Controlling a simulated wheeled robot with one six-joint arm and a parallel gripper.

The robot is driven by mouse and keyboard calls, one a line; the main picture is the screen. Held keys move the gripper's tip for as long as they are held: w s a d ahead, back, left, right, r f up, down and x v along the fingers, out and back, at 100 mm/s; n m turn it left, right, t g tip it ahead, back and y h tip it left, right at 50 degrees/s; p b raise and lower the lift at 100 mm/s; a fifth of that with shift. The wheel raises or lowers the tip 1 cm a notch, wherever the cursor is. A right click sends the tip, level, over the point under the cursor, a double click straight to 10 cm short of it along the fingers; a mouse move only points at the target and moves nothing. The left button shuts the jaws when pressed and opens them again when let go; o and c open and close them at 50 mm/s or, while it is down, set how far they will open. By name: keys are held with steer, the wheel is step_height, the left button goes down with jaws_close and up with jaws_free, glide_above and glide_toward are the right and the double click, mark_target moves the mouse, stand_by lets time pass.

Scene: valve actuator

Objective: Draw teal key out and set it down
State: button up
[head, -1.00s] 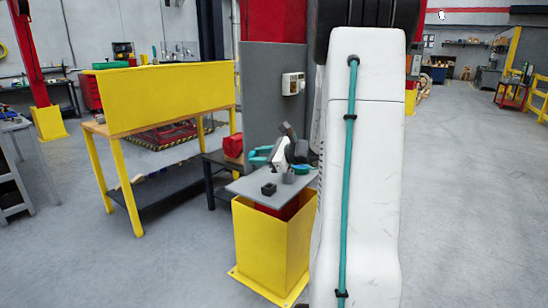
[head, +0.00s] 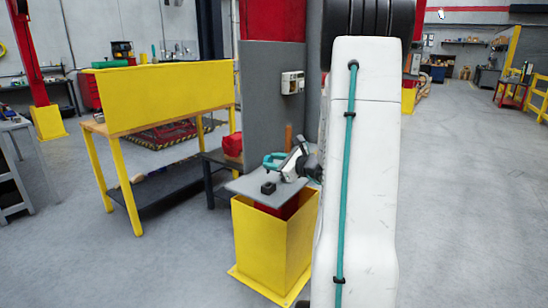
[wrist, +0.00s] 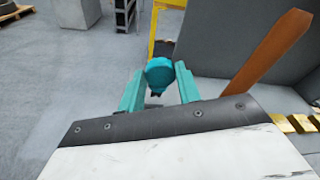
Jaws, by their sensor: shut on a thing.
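The teal key (wrist: 160,72) shows a rounded teal head with a small dark part below it. My gripper (wrist: 158,85) has teal fingers, one on each side of the key, and is shut on it. Floor shows behind the key in the wrist view, and no lock shows around it. In the head view my gripper (head: 273,160) is above the grey plate (head: 244,186) on the yellow pedestal. The key cannot be told apart from the teal fingers there. My white arm hides the plate's right part.
A small black block (head: 268,188) sits on the plate. A brown upright piece (head: 289,136) stands behind my gripper; it is close at the right in the wrist view (wrist: 266,52). Brass-coloured blocks (wrist: 285,123) are at the wrist view's right edge. A grey panel (head: 262,105) rises behind.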

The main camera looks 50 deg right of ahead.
steer(key=shift+f, duration=1.7)
steer(key=shift+f, duration=1.65)
steer(key=o, duration=1.2)
steer(key=shift+c, duration=0.2)
steer(key=s+r, duration=0.1)
steer(key=s, duration=0.6)
steer(key=shift+s+r, duration=0.15)
steer(key=shift+s, duration=0.2)
